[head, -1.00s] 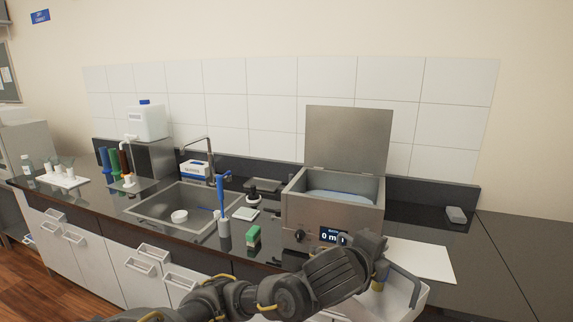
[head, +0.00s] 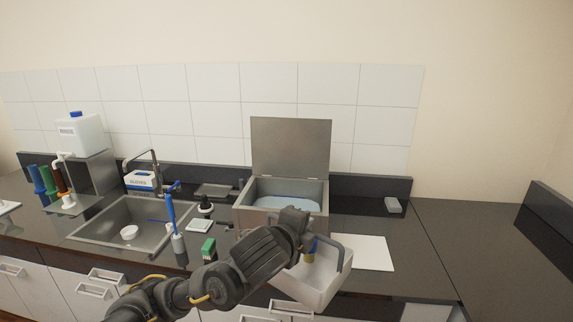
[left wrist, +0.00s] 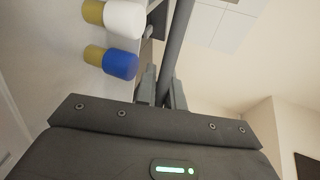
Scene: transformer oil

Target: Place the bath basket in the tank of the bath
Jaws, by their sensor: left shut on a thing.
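The bath basket (head: 313,281) is a white, open-topped box with a grey handle (head: 346,259). It hangs tilted in front of the counter's front edge, to the lower right of the bath. My left gripper (head: 309,252) is shut on the basket's handle. The left wrist view shows the fingers (left wrist: 161,90) closed on a grey bar (left wrist: 176,50). The bath is a steel box (head: 316,193) with its lid (head: 290,146) raised. Pale blue liquid (head: 287,202) shows in its tank. My left arm hides much of the bath's front.
A white sheet (head: 368,252) lies on the counter right of the bath. A grey block (head: 393,205) sits behind it. A green-and-white sponge (head: 208,249), a blue brush (head: 170,212) and a sink (head: 150,220) are left of the bath. The right counter is clear.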

